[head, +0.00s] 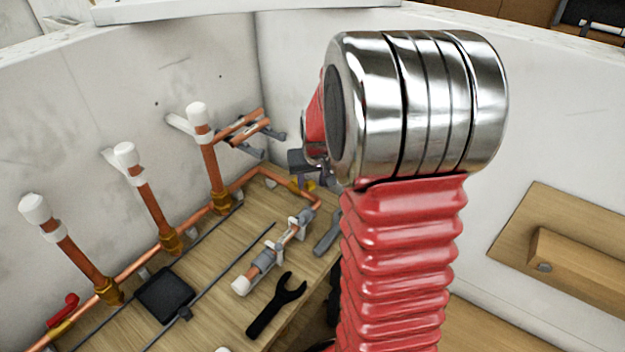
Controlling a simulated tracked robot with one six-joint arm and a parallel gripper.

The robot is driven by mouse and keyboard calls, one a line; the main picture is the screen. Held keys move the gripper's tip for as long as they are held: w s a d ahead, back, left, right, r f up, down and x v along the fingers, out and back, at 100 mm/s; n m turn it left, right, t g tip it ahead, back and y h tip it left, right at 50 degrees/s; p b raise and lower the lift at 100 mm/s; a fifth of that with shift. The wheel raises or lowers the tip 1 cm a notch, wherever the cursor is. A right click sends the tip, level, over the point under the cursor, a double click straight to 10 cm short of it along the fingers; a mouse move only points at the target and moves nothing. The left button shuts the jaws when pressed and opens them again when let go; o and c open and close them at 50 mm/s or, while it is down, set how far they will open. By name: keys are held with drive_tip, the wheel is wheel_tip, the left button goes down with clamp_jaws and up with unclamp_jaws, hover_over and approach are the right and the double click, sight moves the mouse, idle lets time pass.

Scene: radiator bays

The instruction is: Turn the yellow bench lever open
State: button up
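A small yellow piece (303,185), which may be the yellow bench lever, shows at the far corner of the wooden bench (215,258), by the bend of the copper pipe. It is small and partly covered, so its angle is unclear. My gripper (312,168) is dark grey and sits right at this yellow piece, just above or beside it. My red and silver arm hides much of the gripper. I cannot tell whether its fingers touch the piece or are open or shut.
Several upright copper pipes with white caps (125,150) line the left wall. A red lever (63,311) is at lower left. A black wrench (277,305), a black square pad (165,295) and a clamped copper pipe (262,265) lie on the bench. A wooden block (575,262) is at right.

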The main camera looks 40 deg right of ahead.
drive_tip(key=v, duration=1.3)
drive_tip(key=shift+r, duration=0.35)
drive_tip(key=shift+s, duration=0.1)
drive_tip(key=s+a+r+n+y, duration=0.1)
drive_tip(key=s+a+n, duration=0.1)
drive_tip(key=s+a, duration=0.6)
drive_tip(key=s+a+r+n+t+y, duration=0.1)
drive_tip(key=s+a+n, duration=0.2)
drive_tip(key=s+a, duration=0.5)
drive_tip(key=a, duration=0.6)
drive_tip(key=shift+a, duration=0.3)
